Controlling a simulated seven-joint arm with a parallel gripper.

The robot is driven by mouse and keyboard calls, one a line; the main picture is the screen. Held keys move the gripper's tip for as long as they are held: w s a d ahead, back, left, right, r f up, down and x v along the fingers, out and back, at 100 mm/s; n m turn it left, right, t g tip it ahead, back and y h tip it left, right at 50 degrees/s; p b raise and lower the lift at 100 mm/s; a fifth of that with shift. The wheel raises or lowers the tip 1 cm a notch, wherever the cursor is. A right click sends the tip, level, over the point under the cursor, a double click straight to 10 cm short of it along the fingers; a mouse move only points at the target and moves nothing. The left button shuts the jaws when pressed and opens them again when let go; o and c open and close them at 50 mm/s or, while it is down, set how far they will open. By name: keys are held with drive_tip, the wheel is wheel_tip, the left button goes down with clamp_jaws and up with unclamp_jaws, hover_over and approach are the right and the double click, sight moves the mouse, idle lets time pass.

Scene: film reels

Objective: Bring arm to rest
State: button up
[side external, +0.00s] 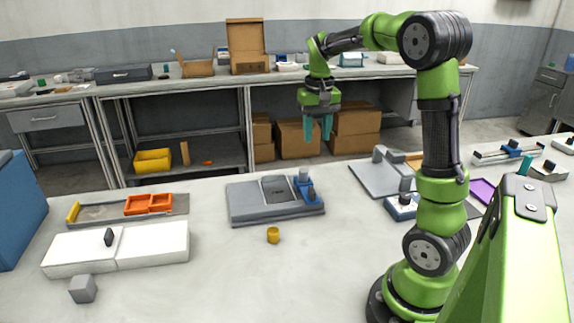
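My gripper (318,127) hangs from my green arm, high above the table and pointing down. It is over the far side of the table, behind and above the grey device (262,207). Its teal fingers look a little apart with nothing seen between them, though they are small in this view. My arm stands bent, raised from its base at the right of the table. The gripper touches nothing.
A small yellow cylinder (273,235) stands before the grey device. Several devices crowd the right. The front middle is clear.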

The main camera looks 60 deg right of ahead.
drive_tip(key=s+a+r+n+t+y, duration=0.1)
drive_tip(key=s+a+n+t, duration=0.1)
drive_tip(key=a, duration=1)
drive_tip(key=s+a+r+n+t+y, duration=0.1)
drive_tip(key=s+a+n+t, duration=0.2)
drive_tip(key=a, duration=0.9)
drive_tip(key=s+t, duration=0.2)
drive_tip(key=s, duration=0.2)
